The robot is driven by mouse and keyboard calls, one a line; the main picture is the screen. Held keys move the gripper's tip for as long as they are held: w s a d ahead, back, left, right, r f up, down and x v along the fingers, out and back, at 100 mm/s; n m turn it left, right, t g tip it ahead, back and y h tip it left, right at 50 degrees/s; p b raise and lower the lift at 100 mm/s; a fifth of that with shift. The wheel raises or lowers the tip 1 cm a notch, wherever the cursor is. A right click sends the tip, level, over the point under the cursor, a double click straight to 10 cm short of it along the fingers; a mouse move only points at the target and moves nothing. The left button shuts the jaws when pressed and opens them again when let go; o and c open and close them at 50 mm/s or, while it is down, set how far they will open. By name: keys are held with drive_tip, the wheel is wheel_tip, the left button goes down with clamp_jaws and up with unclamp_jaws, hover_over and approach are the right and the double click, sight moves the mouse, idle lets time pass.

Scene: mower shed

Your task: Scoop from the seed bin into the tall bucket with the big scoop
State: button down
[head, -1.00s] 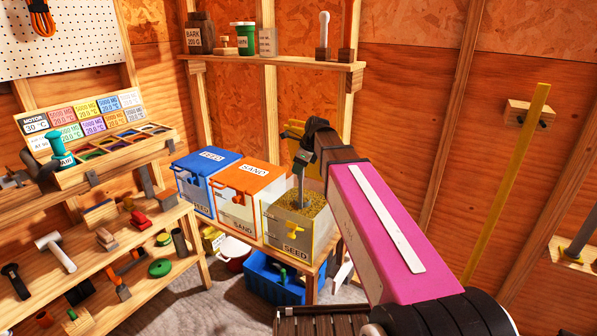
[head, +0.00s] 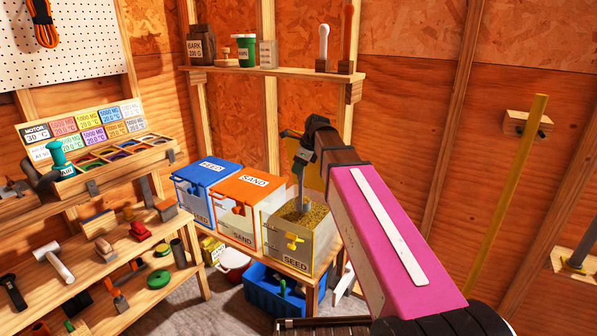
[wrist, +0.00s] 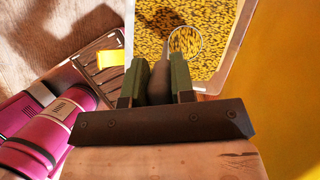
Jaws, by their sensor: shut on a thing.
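The open seed bin (head: 272,238) is the rightmost of the row, clear-sided, labelled SEED and full of golden seed (head: 318,214). Its yellow lid is raised behind my gripper (head: 304,160). My gripper is shut on the grey handle of the scoop (head: 300,192), which points down to the seed. In the wrist view the handle (wrist: 159,80) sits between my fingers (wrist: 156,70), and a thin round rim shows over the seed (wrist: 205,25). How deep the scoop's end sits is hidden. I cannot make out the tall bucket in either view.
A blue-lidded bin (head: 208,172), also labelled SEED, and an orange-lidded SAND bin (head: 246,188) stand shut to the left. A tool bench (head: 90,260) fills the left; a shelf (head: 275,72) hangs above.

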drive_tip(key=shift+r, duration=3.05)
